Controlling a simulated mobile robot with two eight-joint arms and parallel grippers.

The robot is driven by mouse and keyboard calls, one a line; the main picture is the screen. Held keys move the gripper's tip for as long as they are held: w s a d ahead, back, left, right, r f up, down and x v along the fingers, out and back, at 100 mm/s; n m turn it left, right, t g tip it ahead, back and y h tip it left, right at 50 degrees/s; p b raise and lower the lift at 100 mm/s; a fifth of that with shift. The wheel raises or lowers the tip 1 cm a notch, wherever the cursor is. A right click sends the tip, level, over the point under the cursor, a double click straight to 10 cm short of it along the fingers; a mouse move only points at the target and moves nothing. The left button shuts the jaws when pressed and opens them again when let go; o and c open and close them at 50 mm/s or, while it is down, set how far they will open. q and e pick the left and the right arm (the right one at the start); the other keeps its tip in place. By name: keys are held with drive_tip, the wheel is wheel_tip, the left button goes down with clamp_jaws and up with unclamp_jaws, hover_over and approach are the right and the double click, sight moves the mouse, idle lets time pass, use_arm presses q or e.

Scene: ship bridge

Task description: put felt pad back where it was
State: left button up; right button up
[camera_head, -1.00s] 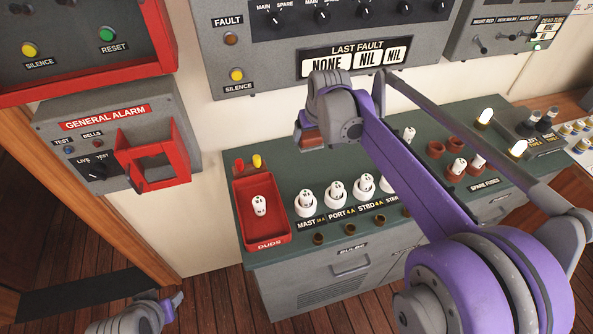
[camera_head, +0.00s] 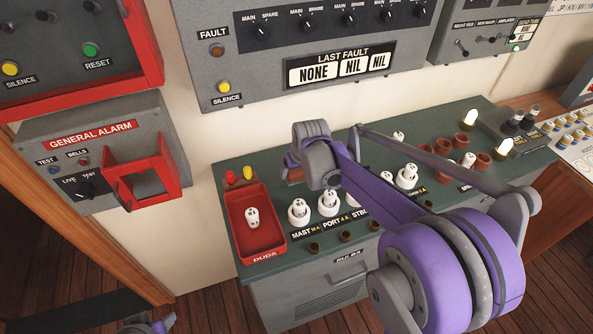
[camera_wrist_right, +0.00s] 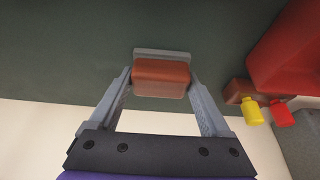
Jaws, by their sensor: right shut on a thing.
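A reddish-brown block with a grey strip along its far edge, which I take for the felt pad (camera_wrist_right: 160,77), is between the fingers of my right gripper (camera_wrist_right: 162,84) in the right wrist view. The gripper is shut on it, over the dark green counter top. In the head view my right gripper (camera_head: 296,172) hangs over the back of the counter, right of the red DUDS tray (camera_head: 284,247). Only a brown bit of the pad (camera_head: 294,176) shows there beside it. I cannot tell whether the pad touches the counter. My left gripper (camera_head: 160,326) barely shows at the bottom edge.
A brown holder with a red and a yellow peg (camera_head: 247,174) stands behind the tray. White fuses (camera_head: 328,202) stand in a row in front of my right arm. Brown cups (camera_head: 443,146) and lamps (camera_head: 505,146) are further right. The wall panel (camera_head: 340,70) rises behind.

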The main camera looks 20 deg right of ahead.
drive_tip(key=shift+f, duration=0.2)
drive_tip(key=o, duration=1.1)
drive_tip(key=shift+o, duration=0.2)
drive_tip(key=v, duration=1.2)
drive_tip(key=shift+r, duration=0.3)
